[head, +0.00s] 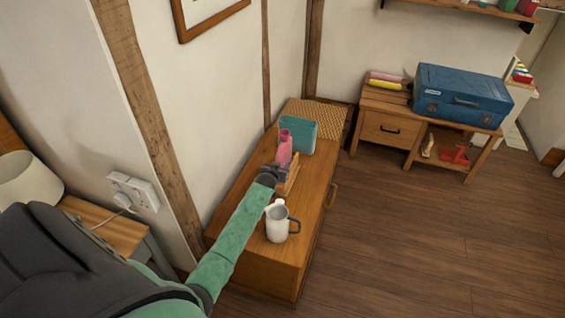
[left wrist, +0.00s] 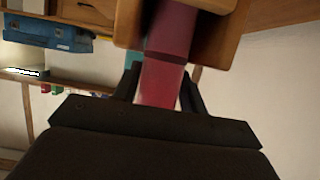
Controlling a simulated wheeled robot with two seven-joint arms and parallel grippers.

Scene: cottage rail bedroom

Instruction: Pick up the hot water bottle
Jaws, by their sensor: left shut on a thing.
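The pink hot water bottle (head: 284,147) stands up above a wooden cabinet, just beyond my left gripper (head: 280,170). My left gripper is shut on its narrow part; in the left wrist view the pink bottle (left wrist: 160,82) runs between the two dark fingers (left wrist: 160,92). A small wooden holder (head: 293,180) is right beside the gripper, and wood also shows close around the bottle in the left wrist view (left wrist: 222,35). I cannot tell whether the bottle still touches it. My right gripper is not in view.
The wooden cabinet (head: 262,247) bears a white jug (head: 279,225) near my forearm, a teal box (head: 299,134) and a woven mat (head: 322,116) behind. A wall stands close at left. A blue case (head: 461,95) sits on a side table. Floor at right is clear.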

